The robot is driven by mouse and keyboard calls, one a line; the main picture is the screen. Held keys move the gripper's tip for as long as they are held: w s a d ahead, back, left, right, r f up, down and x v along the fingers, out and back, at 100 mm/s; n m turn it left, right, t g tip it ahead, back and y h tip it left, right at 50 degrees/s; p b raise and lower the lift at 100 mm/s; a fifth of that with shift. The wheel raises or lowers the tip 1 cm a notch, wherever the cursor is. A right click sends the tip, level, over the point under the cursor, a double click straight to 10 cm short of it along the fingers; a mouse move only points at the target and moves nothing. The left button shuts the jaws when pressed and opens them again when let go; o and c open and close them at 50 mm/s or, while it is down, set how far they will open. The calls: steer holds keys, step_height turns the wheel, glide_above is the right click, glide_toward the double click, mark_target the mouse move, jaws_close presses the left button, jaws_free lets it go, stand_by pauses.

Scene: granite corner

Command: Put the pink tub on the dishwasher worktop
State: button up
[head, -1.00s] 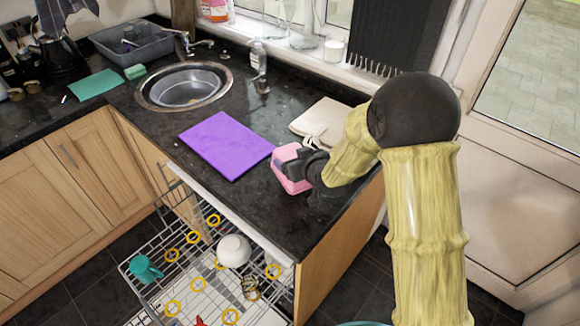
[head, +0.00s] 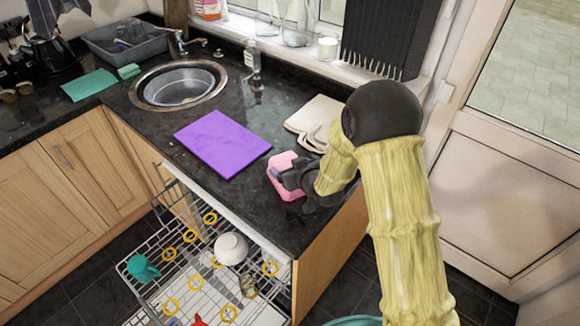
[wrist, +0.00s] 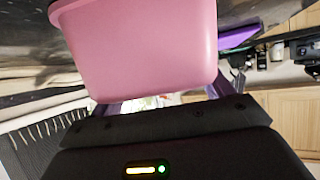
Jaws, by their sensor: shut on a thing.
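The pink tub (head: 285,177) is at the worktop above the open dishwasher, right of the purple board. My gripper (head: 298,178) is shut on the tub from its right side. In the wrist view the tub (wrist: 140,50) fills the upper middle, between the fingers of my gripper (wrist: 160,102). The black dishwasher worktop (head: 240,205) lies around and below the tub. I cannot tell whether the tub's base touches the worktop or hangs just above it.
A purple board (head: 222,144) lies left of the tub, and cream boards (head: 318,118) lie behind it. The sink (head: 180,85) is farther back. The open dishwasher rack (head: 190,270) juts out below, holding a white bowl (head: 231,248) and a teal mug (head: 143,268).

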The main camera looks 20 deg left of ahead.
steer(key=o, duration=0.9)
steer(key=shift+o, duration=0.2)
steer(key=b+v, duration=0.2)
steer(key=v, duration=1)
